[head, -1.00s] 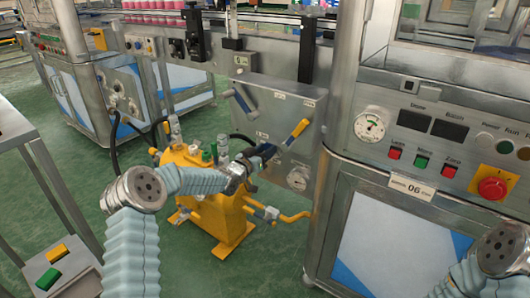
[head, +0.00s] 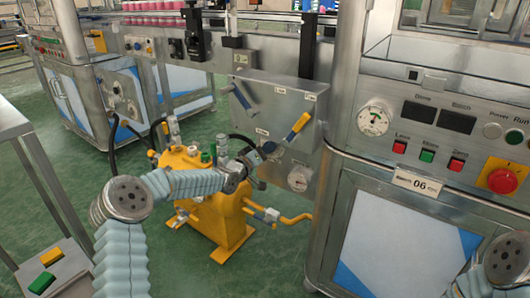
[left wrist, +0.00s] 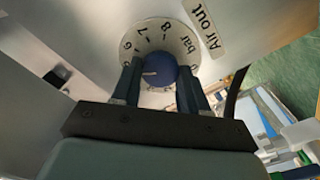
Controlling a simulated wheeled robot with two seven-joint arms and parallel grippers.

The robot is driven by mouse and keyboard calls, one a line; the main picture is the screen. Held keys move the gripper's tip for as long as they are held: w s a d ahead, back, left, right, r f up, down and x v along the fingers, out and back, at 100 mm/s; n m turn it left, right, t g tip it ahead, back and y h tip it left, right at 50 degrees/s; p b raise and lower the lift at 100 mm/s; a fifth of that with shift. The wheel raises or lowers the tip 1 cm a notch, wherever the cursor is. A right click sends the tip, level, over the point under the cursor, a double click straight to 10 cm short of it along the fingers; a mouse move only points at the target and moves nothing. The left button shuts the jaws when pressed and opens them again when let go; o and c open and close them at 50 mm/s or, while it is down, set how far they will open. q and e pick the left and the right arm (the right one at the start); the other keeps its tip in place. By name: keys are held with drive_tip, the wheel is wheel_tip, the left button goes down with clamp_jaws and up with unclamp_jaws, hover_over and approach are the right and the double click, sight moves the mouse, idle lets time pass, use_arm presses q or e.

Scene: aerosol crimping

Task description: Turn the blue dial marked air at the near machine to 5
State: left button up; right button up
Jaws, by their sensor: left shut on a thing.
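The blue dial (left wrist: 159,72) shows in the left wrist view on a round pale scale (left wrist: 182,38) with numbers including 7 and 8 and the word bar. A label (left wrist: 208,27) beside it reads Air out. My left gripper (left wrist: 158,82) is shut on the dial, one finger on each side. The white mark on the dial points left in this view, and the left finger hides the scale there. In the head view the left gripper (head: 260,154) is at the grey panel (head: 285,105) and covers the dial. My right gripper is out of view.
Yellow equipment (head: 210,208) with pipes stands beneath. A control cabinet (head: 400,230) stands at right.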

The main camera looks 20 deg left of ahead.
use_arm(q)
drive_tip(key=shift+f, duration=0.1)
idle(0.3)
drive_tip(key=o, duration=1.1)
drive_tip(key=shift+c, duration=0.2)
drive_tip(key=shift+s, duration=0.1)
drive_tip(key=v, duration=1.3)
drive_tip(key=shift+s+a, duration=0.15)
drive_tip(key=shift+s, duration=0.2)
